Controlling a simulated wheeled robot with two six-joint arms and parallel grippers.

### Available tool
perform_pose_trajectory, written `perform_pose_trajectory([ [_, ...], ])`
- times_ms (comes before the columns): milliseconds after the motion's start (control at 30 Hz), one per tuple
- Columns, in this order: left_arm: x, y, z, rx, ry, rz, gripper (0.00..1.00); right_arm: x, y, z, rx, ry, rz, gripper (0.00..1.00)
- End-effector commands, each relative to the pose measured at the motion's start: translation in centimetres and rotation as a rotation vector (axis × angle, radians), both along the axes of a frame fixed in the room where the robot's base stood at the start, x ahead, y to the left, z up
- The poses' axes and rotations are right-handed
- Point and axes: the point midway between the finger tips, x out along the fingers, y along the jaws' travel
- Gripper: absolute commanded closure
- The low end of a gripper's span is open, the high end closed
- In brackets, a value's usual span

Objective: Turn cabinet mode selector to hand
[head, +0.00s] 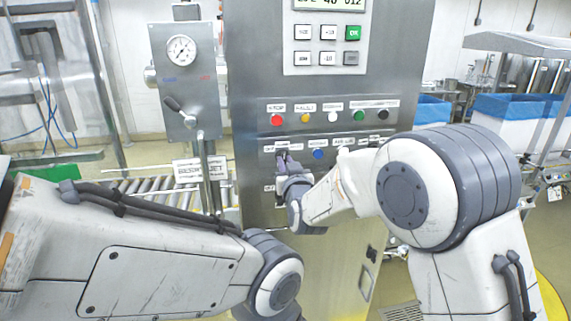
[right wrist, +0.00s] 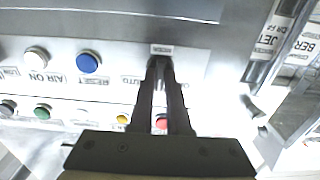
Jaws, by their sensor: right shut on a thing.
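The steel control cabinet (head: 335,215) stands in front of me. Its mode selector (right wrist: 160,62) is a small dark knob in the lower control row, mostly hidden between my fingers. My right gripper (head: 284,160) reaches it from below right in the head view. In the right wrist view, which shows the panel upside down, my right gripper (right wrist: 160,75) has both dark fingers closed on the selector. The knob's pointing direction cannot be made out. A label reading AUTO lies left of the fingers there. My left arm crosses the lower left, but its gripper is out of view.
A blue button (head: 319,154) sits right of the selector. Above are red (head: 277,120), yellow, white, green and black controls, and a keypad (head: 328,45). A gauge panel with a lever (head: 180,108) stands left, beside a roller conveyor (head: 150,186). Blue-lined boxes (head: 505,107) stand right.

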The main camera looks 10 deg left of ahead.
Motion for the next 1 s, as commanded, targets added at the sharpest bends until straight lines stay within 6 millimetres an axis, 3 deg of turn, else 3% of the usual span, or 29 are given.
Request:
perform_pose_trajectory([
  [67, 0.0, 0.0, 0.0, 0.0, 0.0, 0.0, 0.5, 0.0, 0.0, -0.1, -0.001, 0.003, 0.0, 1.0],
  [100, 0.0, 0.0, 0.0, 0.0, 0.0, 0.0, 0.5, 0.0, 0.0, -0.1, -0.001, 0.003, 0.0, 0.7],
  [133, 0.0, 0.0, 0.0, 0.0, 0.0, 0.0, 0.5, 0.0, 0.0, -0.1, -0.001, 0.002, 0.0, 0.58],
  [167, 0.0, 0.0, 0.0, 0.0, 0.0, 0.0, 0.5, 0.0, 0.0, -0.1, -0.001, 0.002, 0.0, 0.55],
  [567, 0.0, 0.0, -0.5, 0.0, 0.0, 0.0, 0.5, -0.7, -0.2, -0.1, 0.001, -0.001, 0.001, 0.55],
  [1000, 0.0, 0.0, -3.7, 0.0, 0.0, 0.0, 0.5, -8.1, -3.0, -0.2, 0.0, 0.0, 0.003, 0.55],
])
